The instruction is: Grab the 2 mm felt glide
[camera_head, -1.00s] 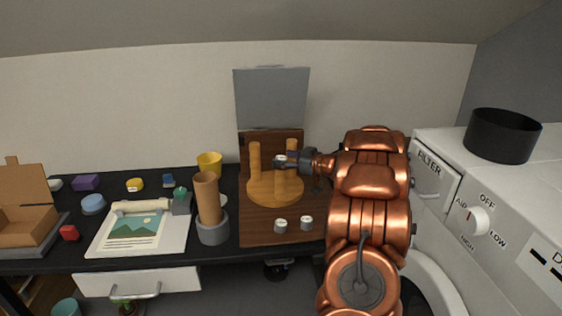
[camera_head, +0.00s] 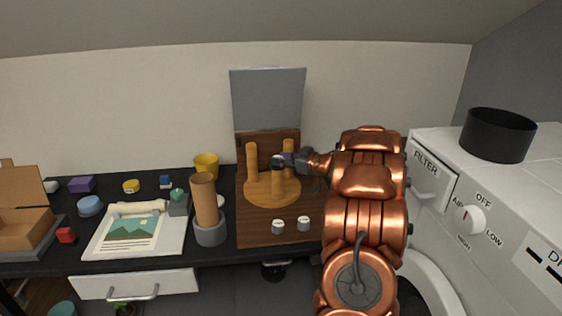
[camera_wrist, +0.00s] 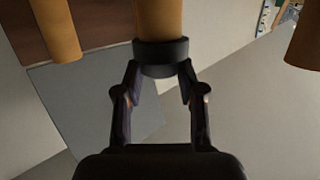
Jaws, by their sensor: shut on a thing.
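An upside-down wooden stool has a round seat (camera_head: 258,196) lying on a brown board, with three legs pointing up. My gripper (camera_head: 281,160) is at the top of the front leg (camera_head: 277,182). In the wrist view my gripper (camera_wrist: 160,70) is shut on a dark round cap (camera_wrist: 160,54), with one finger on each side. The cap sits around the end of the leg (camera_wrist: 160,18). It may be the felt glide, but no marking is readable. Two small grey caps with pale tops, a left one (camera_head: 278,227) and a right one (camera_head: 304,224), stand on the board.
A cork-coloured cylinder in a grey holder (camera_head: 210,234) stands left of the board (camera_head: 262,236). A yellow cup (camera_head: 206,162) is behind it. A grey panel (camera_head: 268,98) rises at the back. A white appliance (camera_head: 500,200) borders the right side.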

